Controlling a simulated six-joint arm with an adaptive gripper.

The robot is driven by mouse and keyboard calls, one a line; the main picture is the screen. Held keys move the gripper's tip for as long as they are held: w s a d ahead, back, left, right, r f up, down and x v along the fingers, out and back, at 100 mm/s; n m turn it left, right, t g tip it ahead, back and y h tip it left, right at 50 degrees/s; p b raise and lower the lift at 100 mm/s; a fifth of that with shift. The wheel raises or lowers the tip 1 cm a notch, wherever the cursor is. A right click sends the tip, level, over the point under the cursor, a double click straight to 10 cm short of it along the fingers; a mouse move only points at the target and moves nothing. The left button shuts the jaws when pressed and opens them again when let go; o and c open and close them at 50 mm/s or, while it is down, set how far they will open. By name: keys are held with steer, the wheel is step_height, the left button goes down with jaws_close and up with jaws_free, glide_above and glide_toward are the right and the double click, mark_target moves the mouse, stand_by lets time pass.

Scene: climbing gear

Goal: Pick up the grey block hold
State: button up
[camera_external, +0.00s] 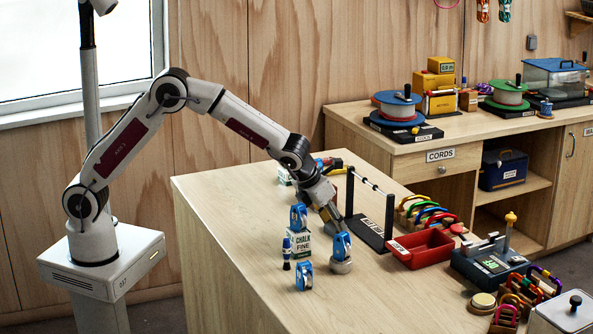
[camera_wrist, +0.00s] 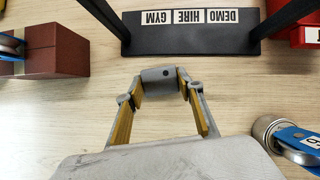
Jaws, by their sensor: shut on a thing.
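The grey block hold (camera_wrist: 159,79) is a small, rounded grey piece with a dark hole in its face. It sits between the fingertips of my gripper (camera_wrist: 160,86) in the wrist view, touched on both sides by the tan finger pads. My gripper (camera_external: 332,222) is shut on it, pointing down over the front of the wooden table in the outside view. There, the hold is too small and too covered by the fingers to make out. I cannot tell whether it touches the table or hangs just above it.
A black stand (camera_external: 374,228) labelled GYM HIRE DEMO is close beside my gripper. A blue pulley (camera_external: 341,244) on a grey cylinder (camera_external: 341,266) stands close in front. A chalk box (camera_external: 299,244) is left, a red tray (camera_external: 422,248) right. A brown-red block (camera_wrist: 56,50) lies left in the wrist view.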

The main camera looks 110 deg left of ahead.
mark_target(333, 225)
step_height(333, 225, up, 10)
stand_by(0.9)
